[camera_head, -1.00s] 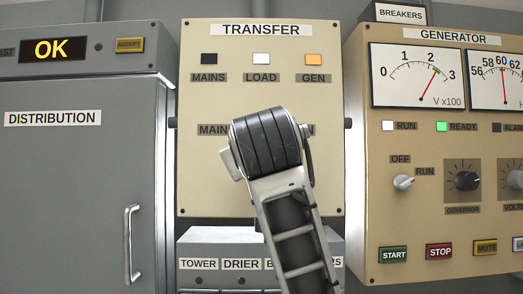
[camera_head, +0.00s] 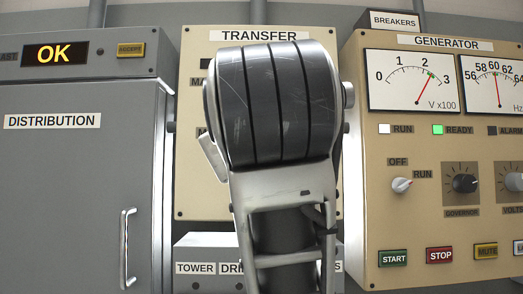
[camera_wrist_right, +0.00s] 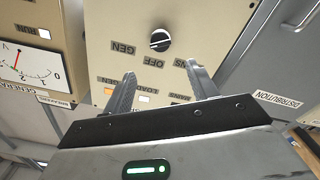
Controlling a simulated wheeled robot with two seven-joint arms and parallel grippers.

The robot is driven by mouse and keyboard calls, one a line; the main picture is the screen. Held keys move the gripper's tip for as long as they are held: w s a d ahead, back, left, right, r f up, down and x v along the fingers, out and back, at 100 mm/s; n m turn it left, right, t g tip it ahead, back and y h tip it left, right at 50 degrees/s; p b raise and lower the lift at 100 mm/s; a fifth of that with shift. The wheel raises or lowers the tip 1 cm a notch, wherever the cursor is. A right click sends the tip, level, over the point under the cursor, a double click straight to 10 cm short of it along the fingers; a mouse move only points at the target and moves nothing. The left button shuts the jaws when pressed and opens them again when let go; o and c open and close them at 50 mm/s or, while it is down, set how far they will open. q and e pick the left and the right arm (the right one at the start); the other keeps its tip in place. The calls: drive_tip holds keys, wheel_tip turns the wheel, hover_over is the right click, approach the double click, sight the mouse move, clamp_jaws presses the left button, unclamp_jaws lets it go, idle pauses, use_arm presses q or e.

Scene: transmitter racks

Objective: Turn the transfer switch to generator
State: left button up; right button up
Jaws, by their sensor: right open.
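The cream transfer panel (camera_head: 190,190) stands in the middle of the head view, but my raised arm hides most of it. Its rotary switch (camera_wrist_right: 160,40) is a round dark knob with a pale bar, seen upside down in the right wrist view. GEN, OFF and MAINS labels lie around the knob; I cannot tell surely which one the bar points at. My right gripper (camera_wrist_right: 161,84) is open and empty in front of the panel. Its fingertips are apart from the knob, which shows beyond the gap between them. My left gripper is in neither view.
The generator panel (camera_head: 440,215) with meters, knobs and buttons stands on the right. The grey distribution cabinet (camera_head: 60,190) with a vertical handle (camera_head: 127,248) stands on the left. A lower grey box (camera_head: 205,245) sits under the transfer panel.

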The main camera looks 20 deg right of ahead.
use_arm(q)
drive_tip(key=p, duration=0.3)
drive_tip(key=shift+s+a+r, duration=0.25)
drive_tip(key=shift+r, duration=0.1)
use_arm(e)
drive_tip(key=v, duration=0.4)
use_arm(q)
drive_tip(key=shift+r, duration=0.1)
use_arm(e)
drive_tip(key=shift+f, duration=0.1)
